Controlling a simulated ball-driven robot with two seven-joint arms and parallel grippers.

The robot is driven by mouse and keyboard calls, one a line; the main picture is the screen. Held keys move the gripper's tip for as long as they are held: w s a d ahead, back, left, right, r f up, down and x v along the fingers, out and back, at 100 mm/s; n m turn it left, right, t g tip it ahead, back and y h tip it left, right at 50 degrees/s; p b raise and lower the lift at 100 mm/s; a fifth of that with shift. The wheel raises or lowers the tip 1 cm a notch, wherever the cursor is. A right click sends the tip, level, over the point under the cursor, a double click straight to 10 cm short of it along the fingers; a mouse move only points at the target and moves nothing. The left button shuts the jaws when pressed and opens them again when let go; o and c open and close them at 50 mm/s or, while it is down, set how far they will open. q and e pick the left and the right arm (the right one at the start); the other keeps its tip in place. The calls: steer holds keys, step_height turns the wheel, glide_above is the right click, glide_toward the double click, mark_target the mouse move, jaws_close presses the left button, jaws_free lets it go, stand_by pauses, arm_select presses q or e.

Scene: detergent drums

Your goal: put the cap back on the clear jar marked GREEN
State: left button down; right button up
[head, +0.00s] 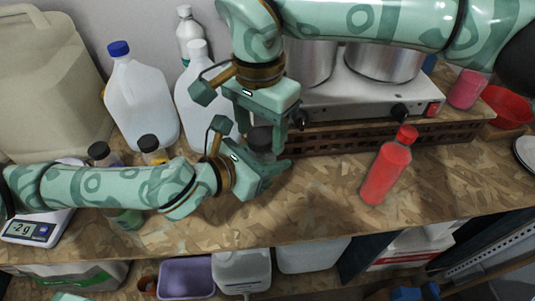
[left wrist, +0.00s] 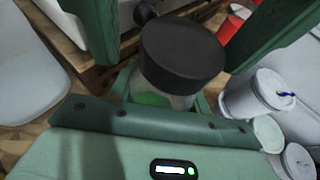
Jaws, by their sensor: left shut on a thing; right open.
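A black cap (left wrist: 183,50) sits over the mouth of a clear jar (left wrist: 150,99) with green on or in it; I cannot read its marking. Whether the cap is fully seated I cannot tell. In the head view the cap (head: 261,138) shows between my grippers, and the jar is mostly hidden. My left gripper (head: 276,172) is shut around the jar from the left. My right gripper (head: 272,130) is open, pointing down from above, with its fingers apart near the cap. Dark green finger parts flank the cap in the left wrist view.
A hotplate (head: 345,100) with steel pots stands behind on a brown crate. A red bottle (head: 386,168) stands to the right. White jugs (head: 140,100), other black-capped bottles (head: 152,148) and a scale (head: 32,229) are at the left. The front middle of the bench is clear.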

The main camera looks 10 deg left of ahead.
steer(key=c, duration=1)
steer(key=m, duration=1.2)
steer(key=shift+a, duration=0.1)
steer(key=m, duration=0.4)
steer(key=o, duration=1.1)
steer(key=shift+c, duration=0.2)
